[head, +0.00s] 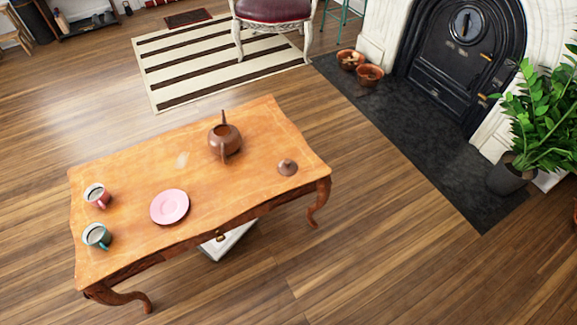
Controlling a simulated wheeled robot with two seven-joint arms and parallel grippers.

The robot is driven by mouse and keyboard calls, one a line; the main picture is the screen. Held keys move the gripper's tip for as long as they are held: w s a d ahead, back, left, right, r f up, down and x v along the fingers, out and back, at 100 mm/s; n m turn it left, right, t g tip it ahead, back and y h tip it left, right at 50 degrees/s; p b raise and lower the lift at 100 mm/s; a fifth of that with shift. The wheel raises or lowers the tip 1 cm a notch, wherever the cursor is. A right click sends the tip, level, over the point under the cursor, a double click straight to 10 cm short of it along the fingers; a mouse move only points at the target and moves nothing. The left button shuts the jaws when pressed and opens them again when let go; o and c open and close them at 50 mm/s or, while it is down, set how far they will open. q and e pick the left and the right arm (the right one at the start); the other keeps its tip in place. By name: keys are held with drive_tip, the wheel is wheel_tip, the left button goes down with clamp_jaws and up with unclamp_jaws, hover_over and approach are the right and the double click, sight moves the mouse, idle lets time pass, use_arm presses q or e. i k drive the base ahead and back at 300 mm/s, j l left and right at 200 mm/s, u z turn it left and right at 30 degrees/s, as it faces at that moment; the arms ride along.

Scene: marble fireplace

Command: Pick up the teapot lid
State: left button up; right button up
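The teapot lid (287,167) is small, brown and domed with a knob. It lies on the wooden table (135,195) near the table's right end, apart from the teapot. The brown teapot (224,143) stands upright to the left of the lid, with its top open. Neither of my grippers shows in the head view.
A pink saucer (169,207) and two mugs, one pink (97,196) and one teal (97,236), stand on the table's left part. A chair (272,12), a striped rug (190,65), a fireplace (463,45) and a potted plant (540,130) are beyond. Wooden floor before the table is clear.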

sight(287, 167)
drive_tip(key=i+j+u, duration=0.1)
drive_tip(key=i+u, duration=0.15)
drive_tip(key=i, duration=0.7)
